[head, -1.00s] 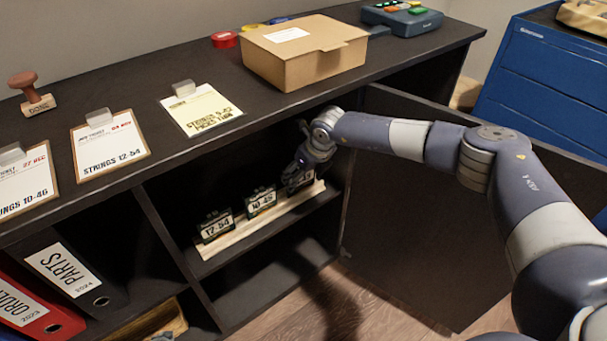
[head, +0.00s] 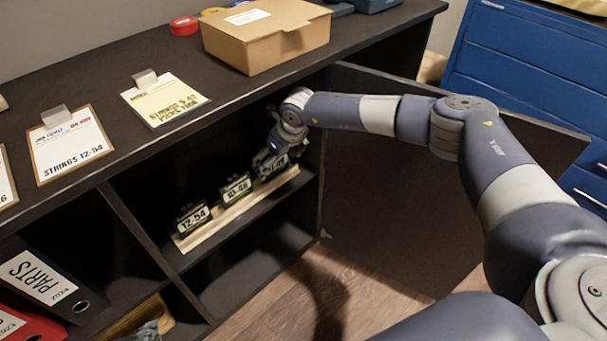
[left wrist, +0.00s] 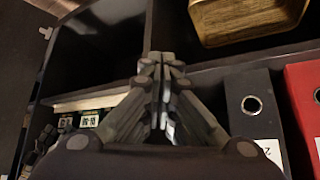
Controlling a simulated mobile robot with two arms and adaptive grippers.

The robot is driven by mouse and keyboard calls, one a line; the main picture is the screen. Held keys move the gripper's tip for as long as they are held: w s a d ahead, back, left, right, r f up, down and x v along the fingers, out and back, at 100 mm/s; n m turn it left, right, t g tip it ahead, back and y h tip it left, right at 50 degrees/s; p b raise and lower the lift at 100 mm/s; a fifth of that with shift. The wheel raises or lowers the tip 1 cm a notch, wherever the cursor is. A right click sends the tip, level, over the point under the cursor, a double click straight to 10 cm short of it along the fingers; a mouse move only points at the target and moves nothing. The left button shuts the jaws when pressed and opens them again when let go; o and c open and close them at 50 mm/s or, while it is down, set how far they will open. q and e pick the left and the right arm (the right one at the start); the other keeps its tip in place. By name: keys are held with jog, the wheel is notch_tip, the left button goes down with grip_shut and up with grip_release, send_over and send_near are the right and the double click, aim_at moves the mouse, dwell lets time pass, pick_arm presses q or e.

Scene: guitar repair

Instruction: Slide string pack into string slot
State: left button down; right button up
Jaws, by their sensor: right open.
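Three small dark string packs with white labels stand upright in a row on a pale wooden rail (head: 215,224) on the middle shelf. The left pack (head: 193,217) reads 12-54 and the middle pack (head: 236,187) reads 10-46. The right pack (head: 273,168) is partly covered by my right gripper (head: 265,163), which is open around or against it; contact is unclear. The rail (left wrist: 95,101) and two pack labels also show in the left wrist view. My left gripper (left wrist: 162,92) has its fingers together, with nothing visible between them. It is out of the head view.
A cardboard box (head: 265,38) and clipboards (head: 165,98) lie on the dark cabinet top. An open door (head: 400,200) stands right of the shelf. Binders (head: 50,283) and a wooden basket (left wrist: 245,20) fill lower compartments. The shelf below the rail is clear.

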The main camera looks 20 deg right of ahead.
pick_arm(q)
jog(key=s+a+f+g+y+p, duration=0.1)
jog(key=s+g, duration=0.3)
jog(key=s, duration=0.4)
jog(key=shift+a+f+p, duration=0.2)
jog(key=shift+a+p, duration=0.35)
jog(key=shift+a, duration=0.1)
pick_arm(e)
jog(key=s+d+r, duration=0.1)
jog(key=s+d, duration=0.1)
jog(key=s, duration=0.4)
jog(key=s+d+r, duration=0.1)
jog(key=s+d, duration=0.1)
jog(key=s, duration=0.4)
jog(key=shift+d+r, duration=0.15)
jog(key=shift+d, duration=0.1)
